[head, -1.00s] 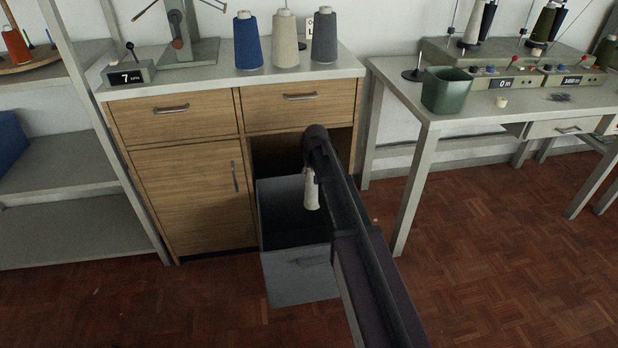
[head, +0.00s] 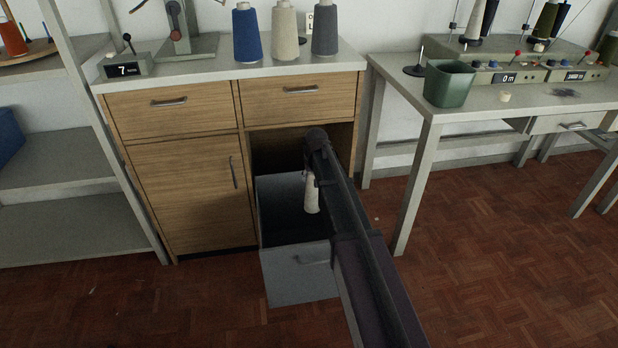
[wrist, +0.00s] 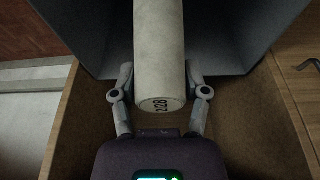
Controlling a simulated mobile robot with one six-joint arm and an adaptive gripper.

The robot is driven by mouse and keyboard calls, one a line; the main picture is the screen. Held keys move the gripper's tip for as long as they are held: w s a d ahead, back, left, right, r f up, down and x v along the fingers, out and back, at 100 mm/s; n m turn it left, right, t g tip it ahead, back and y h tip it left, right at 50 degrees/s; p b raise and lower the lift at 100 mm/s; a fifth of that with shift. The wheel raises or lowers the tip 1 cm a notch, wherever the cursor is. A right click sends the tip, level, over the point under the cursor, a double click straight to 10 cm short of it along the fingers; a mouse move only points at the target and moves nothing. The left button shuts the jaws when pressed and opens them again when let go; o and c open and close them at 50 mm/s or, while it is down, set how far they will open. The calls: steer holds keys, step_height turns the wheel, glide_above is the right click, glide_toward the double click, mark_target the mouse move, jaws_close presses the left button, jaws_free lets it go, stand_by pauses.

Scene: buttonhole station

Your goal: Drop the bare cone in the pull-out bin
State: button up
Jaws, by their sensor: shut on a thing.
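The bare cone (wrist: 160,55) is pale and off-white, with a number printed near its end in the wrist view. My gripper (wrist: 160,88) is shut on it, with a finger on each side. In the head view the cone (head: 312,194) hangs below the end of my arm, over the open pull-out bin; the gripper fingers are hidden there by my arm. The pull-out bin (head: 298,278) is grey, pulled out from the cabinet under the right drawer. Its dark inside shows beneath the cone. My arm hides the bin's right side.
The wooden cabinet (head: 190,195) has closed drawers and a closed door. Blue, beige and grey yarn cones (head: 285,32) stand on its top. A green cup (head: 448,84) stands on the right table (head: 432,118). The floor (head: 500,260) in front is clear.

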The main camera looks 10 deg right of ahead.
steer(key=shift+f+b, duration=0.9)
steer(key=shift+f, duration=0.35)
steer(key=o, duration=1)
